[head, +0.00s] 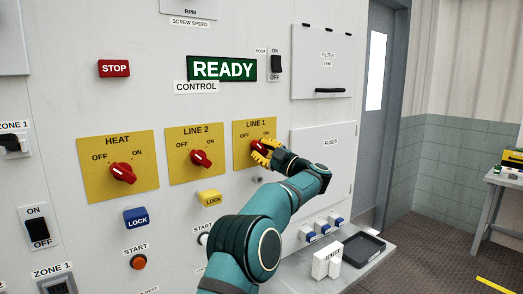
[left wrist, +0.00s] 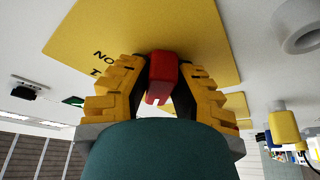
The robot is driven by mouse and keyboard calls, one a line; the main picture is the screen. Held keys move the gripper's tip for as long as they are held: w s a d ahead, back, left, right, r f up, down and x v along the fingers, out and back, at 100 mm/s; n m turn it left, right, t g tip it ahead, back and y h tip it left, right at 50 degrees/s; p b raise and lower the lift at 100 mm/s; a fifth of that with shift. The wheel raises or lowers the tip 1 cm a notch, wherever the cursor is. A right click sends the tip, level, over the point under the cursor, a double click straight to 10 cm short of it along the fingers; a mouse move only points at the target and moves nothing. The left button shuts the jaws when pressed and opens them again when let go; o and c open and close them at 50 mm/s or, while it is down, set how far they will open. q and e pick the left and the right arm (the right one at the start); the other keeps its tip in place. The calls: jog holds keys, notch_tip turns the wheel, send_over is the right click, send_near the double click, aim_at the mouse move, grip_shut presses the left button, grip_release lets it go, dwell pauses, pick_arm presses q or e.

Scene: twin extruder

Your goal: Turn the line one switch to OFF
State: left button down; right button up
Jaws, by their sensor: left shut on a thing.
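The line one switch is a red knob (head: 258,146) on a yellow plate (head: 241,128) marked LINE 1, with OFF at left and ON at right. My left gripper (head: 265,152) is at this plate, its yellow fingers shut on the knob. In the left wrist view the red knob (left wrist: 163,76) sits between the two fingers of my left gripper (left wrist: 163,84). The fingers hide part of the knob in the head view, so I cannot tell exactly where it points. My right gripper is not in view.
To the left are the LINE 2 knob (head: 201,159) and HEAT knob (head: 123,173). A yellow lock (head: 209,198) and a blue lock (head: 136,218) are below them. A READY display (head: 222,69) is above. A shelf at lower right holds a black tray (head: 364,249).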

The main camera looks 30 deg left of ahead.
pick_arm(q)
jog(key=shift+r, duration=0.1)
jog(key=c, duration=0.8)
grip_release()
jog(key=v, duration=1.2)
